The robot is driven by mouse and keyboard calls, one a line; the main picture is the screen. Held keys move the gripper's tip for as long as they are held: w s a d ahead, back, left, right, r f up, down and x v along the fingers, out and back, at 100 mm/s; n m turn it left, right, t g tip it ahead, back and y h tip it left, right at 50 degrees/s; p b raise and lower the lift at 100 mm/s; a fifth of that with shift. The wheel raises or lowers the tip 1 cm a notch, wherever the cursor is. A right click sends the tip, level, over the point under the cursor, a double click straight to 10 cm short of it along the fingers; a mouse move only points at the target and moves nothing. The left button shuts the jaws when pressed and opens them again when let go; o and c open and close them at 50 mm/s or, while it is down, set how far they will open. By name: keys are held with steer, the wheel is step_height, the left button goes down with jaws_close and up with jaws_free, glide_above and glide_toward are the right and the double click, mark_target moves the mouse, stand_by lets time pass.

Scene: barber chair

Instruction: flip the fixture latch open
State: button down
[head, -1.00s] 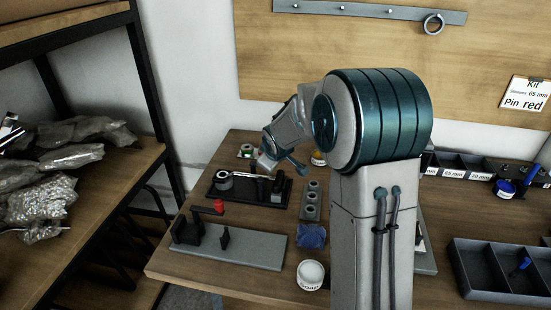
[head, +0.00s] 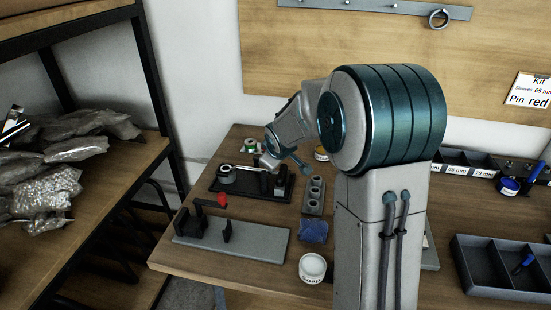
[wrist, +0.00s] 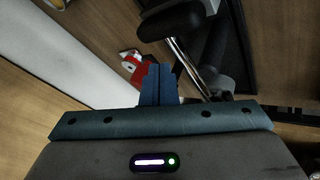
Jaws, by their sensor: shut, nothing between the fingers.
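In the head view a black fixture base (head: 225,188) lies on the bench, with a grey cylinder (head: 227,174) at its left end. A thin pale bar, apparently the latch (head: 249,168), runs from near the cylinder toward my gripper (head: 268,165). The gripper is at the fixture's right part, and my wrist hides much of that end. In the wrist view the shut, empty fingers (wrist: 158,84) lie beside a metal rod (wrist: 186,62) with a black knob (wrist: 170,20). I cannot tell whether they touch it.
A grey plate (head: 260,245) with black blocks and a red-tipped arm (head: 221,200) lies in front. A grey block with holes (head: 313,196), a blue pad (head: 314,231) and a white-lidded jar (head: 312,268) stand close right. A shelf (head: 110,165) holds bags at left.

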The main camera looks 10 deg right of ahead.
steer(key=shift+s+a, duration=0.1)
steer(key=shift+s, duration=0.9)
steer(key=s+d+r+p, duration=0.2)
steer(key=s+r, duration=0.3)
steer(key=r, duration=0.3)
steer(key=shift+d, duration=0.35)
steer(key=shift+s, duration=0.2)
